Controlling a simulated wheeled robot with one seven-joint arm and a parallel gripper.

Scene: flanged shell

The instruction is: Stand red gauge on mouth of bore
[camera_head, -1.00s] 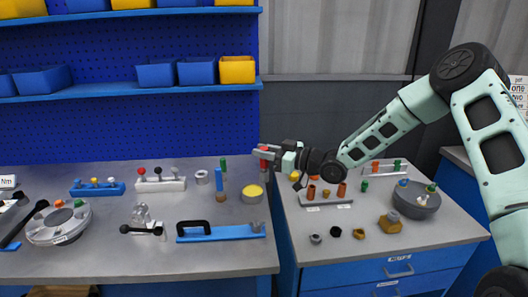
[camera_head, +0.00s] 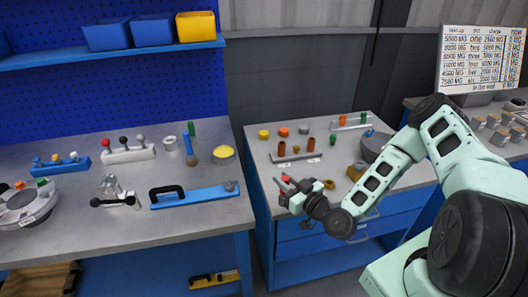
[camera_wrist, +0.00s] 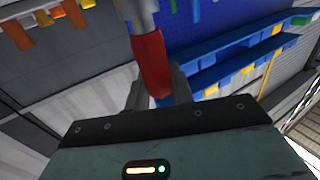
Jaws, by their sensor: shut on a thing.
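The red gauge (camera_head: 285,178) is in my gripper (camera_head: 284,186), held in the air by the front left corner of the right bench. In the wrist view the gauge (camera_wrist: 151,62) is a red cylinder with a grey end, standing up between the two fingers of my gripper (camera_wrist: 156,97). My gripper is shut on it. A round grey flanged shell (camera_head: 18,219) lies on the left bench at the picture's left edge, with small orange and green pieces on top. I cannot tell which opening is the bore; its mouth is not clear in these frames.
A blue plate with a black handle (camera_head: 194,194), a yellow-topped round can (camera_head: 223,153) and a white block with knobs (camera_head: 127,154) stand on the left bench. A gap separates the benches. The right bench holds a tray with brown cylinders (camera_head: 296,157) and a dark bowl (camera_head: 376,143).

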